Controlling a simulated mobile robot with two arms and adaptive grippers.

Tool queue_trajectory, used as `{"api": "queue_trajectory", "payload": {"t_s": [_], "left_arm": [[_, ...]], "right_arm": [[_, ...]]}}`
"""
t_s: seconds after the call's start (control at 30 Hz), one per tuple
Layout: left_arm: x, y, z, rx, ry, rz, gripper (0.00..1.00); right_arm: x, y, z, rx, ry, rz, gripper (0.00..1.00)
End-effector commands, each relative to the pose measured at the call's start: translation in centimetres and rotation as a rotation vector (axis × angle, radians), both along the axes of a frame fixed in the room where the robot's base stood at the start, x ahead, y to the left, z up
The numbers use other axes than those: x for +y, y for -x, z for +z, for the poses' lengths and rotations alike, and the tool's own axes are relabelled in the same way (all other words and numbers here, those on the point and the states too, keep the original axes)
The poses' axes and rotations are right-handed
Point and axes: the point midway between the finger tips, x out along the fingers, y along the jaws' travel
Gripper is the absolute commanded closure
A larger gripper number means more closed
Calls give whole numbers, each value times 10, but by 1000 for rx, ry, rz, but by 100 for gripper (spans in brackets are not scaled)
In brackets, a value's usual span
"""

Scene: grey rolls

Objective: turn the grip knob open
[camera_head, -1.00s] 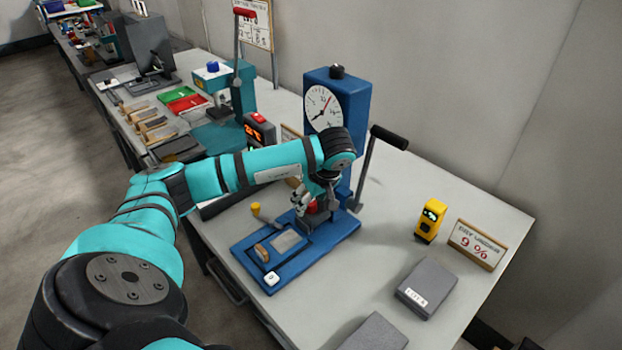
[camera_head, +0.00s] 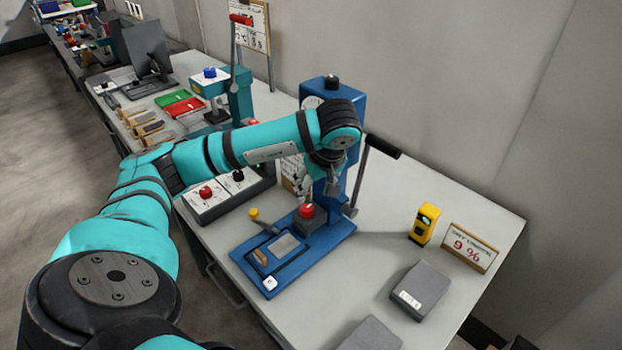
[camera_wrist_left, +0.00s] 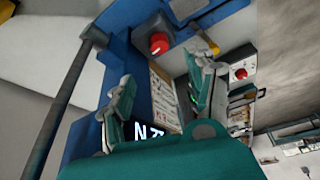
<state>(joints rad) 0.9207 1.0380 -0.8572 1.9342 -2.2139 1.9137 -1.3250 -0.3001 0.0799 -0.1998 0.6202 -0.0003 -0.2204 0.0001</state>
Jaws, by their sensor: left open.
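A blue press-like machine (camera_head: 340,200) stands on the table with a black-handled lever (camera_head: 372,165) at its right. On its base a red knob (camera_head: 307,211) with a pale mark sits on a dark grey block; I take it for the grip knob. It also shows in the left wrist view (camera_wrist_left: 158,43), beyond the fingertips. My left gripper (camera_head: 317,188) is open and empty, above the red knob and apart from it. Its two fingers (camera_wrist_left: 166,64) are spread in the left wrist view. The machine's dial is mostly hidden behind my left wrist. My right gripper is not in view.
A white-topped box with a red knob (camera_head: 206,191) and a black knob stands left of the machine. A yellow device (camera_head: 424,224), a sign (camera_head: 469,247) and grey blocks (camera_head: 419,288) lie to the right. A teal press (camera_head: 238,95) stands farther back.

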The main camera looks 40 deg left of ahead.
Motion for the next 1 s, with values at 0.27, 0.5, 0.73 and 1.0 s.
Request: {"api": "queue_trajectory", "payload": {"t_s": [0.27, 0.5, 0.73, 1.0], "left_arm": [[-15, 19, 51, 7, -3, -179, 43], [-3, 13, 15, 12, -2, -177, 43], [13, 3, -32, 12, -2, -177, 43], [30, -9, -82, 9, -2, -176, 43]], "right_arm": [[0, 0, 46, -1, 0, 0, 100], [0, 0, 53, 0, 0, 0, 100], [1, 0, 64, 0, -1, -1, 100], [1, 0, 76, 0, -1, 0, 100]]}}
